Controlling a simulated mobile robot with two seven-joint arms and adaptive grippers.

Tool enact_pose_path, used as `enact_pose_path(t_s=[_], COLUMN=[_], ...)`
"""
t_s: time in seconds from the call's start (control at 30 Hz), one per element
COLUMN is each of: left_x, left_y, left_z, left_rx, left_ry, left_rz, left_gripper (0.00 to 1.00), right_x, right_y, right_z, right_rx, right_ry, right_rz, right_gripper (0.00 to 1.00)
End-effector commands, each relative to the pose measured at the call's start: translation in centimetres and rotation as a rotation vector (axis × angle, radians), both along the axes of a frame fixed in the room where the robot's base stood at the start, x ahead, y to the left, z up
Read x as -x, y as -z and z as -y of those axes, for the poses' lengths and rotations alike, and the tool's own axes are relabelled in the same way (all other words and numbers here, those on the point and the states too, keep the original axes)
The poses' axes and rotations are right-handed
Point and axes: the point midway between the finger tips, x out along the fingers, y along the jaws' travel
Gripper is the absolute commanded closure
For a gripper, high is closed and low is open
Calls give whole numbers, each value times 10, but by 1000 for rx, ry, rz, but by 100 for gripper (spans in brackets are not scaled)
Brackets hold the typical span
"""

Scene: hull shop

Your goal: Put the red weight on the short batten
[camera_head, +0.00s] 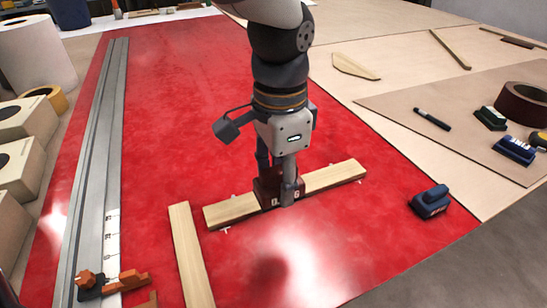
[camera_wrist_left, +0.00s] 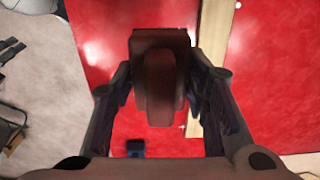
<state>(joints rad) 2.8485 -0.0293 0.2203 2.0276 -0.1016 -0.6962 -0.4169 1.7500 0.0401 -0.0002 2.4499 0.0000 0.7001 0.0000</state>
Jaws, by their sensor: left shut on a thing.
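The red weight (camera_head: 268,188) is a dark red block with white marking, seen in the head view over the middle of a pale wooden batten (camera_head: 334,176). My left gripper (camera_head: 277,182) comes from above and is shut on it. In the left wrist view the weight (camera_wrist_left: 160,75) sits between the two fingers, and the batten (camera_wrist_left: 216,38) shows to its right, partly hidden. I cannot tell whether the weight touches the batten. A second batten (camera_head: 190,252) lies to the left, cut off by the lower frame edge. My right gripper is not in view.
A blue weight (camera_head: 430,202) stands to the right on the red sheet (camera_head: 160,110). A long metal rail (camera_head: 98,165) runs along the left, with an orange tool (camera_head: 125,282) near its lower end. More weights (camera_head: 514,149) and a black marker (camera_head: 431,118) lie farther right.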

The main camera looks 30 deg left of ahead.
Motion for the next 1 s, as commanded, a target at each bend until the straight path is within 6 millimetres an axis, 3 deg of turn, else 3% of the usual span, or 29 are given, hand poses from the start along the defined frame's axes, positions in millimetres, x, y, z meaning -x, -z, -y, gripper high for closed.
enact_pose_path(t_s=[0.2,0.33,0.47,0.6,0.73,1.0], left_x=[-31,-41,-46,-55,-54,-55], left_y=[34,59,67,90,111,114], left_z=[-49,-64,-71,-86,-85,-85], left_rx=[2,2,1,2,1,1], left_ry=[-3,-2,-1,-4,-1,-1], left_rz=[-12,-15,-10,-13,-11,-2], left_gripper=[100,100,100,100,100,100], right_x=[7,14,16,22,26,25], right_y=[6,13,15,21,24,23], right_z=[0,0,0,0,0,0], right_rx=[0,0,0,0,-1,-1], right_ry=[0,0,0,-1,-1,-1], right_rz=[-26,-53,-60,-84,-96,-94], right_gripper=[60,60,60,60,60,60])
